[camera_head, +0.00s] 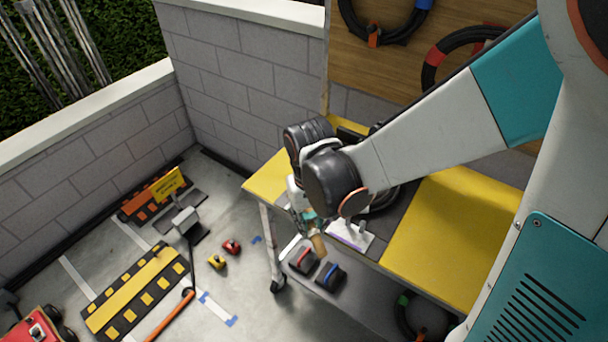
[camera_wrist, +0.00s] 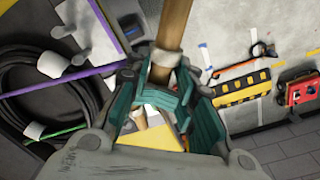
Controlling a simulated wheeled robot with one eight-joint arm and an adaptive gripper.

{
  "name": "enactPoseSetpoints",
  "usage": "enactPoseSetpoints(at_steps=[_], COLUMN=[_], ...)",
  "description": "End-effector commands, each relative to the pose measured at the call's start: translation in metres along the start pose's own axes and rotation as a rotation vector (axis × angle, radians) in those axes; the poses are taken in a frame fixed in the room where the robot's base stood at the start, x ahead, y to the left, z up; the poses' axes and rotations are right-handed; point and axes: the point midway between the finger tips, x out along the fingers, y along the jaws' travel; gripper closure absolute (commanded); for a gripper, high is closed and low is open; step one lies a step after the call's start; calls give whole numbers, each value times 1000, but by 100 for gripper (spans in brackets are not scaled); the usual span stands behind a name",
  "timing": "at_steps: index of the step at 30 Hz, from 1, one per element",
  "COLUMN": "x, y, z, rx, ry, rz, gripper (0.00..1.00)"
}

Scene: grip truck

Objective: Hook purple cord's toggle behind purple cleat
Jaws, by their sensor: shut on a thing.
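My gripper (camera_wrist: 167,76), with teal-lined fingers, is shut around a brown wooden toggle (camera_wrist: 174,24). The toggle extends past the fingertips to the top edge of the wrist view. In the head view the toggle (camera_head: 318,245) hangs below my gripper (camera_head: 309,222) at the front edge of the table. A purple line (camera_wrist: 95,73), which looks like the purple cord, runs from the left edge toward my fingers; its end is hidden there. A white cleat (camera_wrist: 52,61) stands beside this line, apart from the toggle. In the head view, a white fitting with a purple strip (camera_head: 350,235) lies right of the gripper.
Another white fitting (camera_wrist: 35,130) sits beside a green line (camera_wrist: 62,133). A black coiled hose (camera_wrist: 22,75) lies around the fittings. The yellow tabletop (camera_head: 450,225) is clear at right. Red and blue items (camera_head: 330,277) lie on the lower shelf. A yellow-black ramp (camera_head: 135,290) is on the floor.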

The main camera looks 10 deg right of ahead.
Motion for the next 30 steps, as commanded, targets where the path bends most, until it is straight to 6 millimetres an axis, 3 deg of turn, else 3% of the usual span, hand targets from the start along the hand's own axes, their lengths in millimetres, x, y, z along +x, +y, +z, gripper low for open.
enactPoseSetpoints(at_steps=[5,30], x=[0,2], y=[5,80], z=[-1,-17], rx=[-30,-457], ry=[0,11], rz=[-2,-2], gripper=[100,100])
